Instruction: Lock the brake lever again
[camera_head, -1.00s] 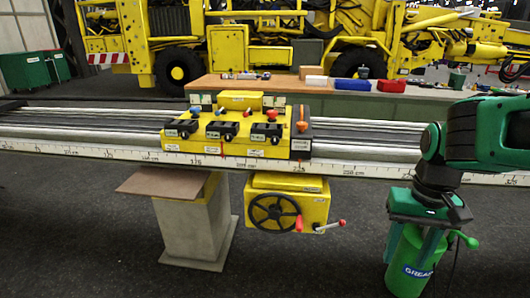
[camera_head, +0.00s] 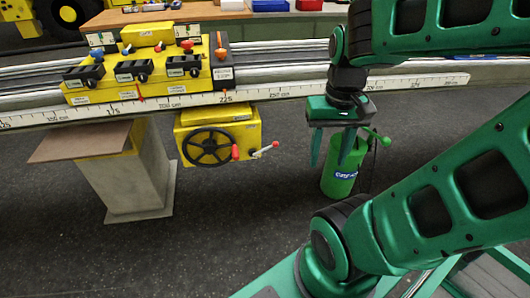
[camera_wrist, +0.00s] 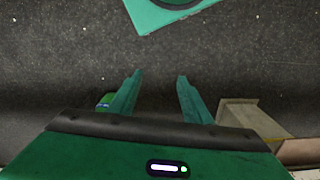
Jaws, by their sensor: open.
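The yellow control block (camera_head: 140,72) sits on the long rail, with several small levers and an orange-handled lever (camera_head: 220,52) at its right end. Below the rail hangs a yellow box (camera_head: 250,128) with a black handwheel (camera_head: 209,147) and a lever (camera_head: 265,149) with red on its end, sticking out to the right. I cannot tell from labels which one is the brake lever. My gripper (camera_head: 329,162) is open and empty, pointing down, right of the yellow box and apart from it. Its two fingers also show in the wrist view (camera_wrist: 158,76), over bare floor.
A green grease can (camera_head: 340,178) stands just behind and right of my gripper. A grey pedestal (camera_head: 135,180) with a brown plate stands left under the rail. The scaled rail (camera_head: 290,90) crosses at the back. Floor before the handwheel is clear.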

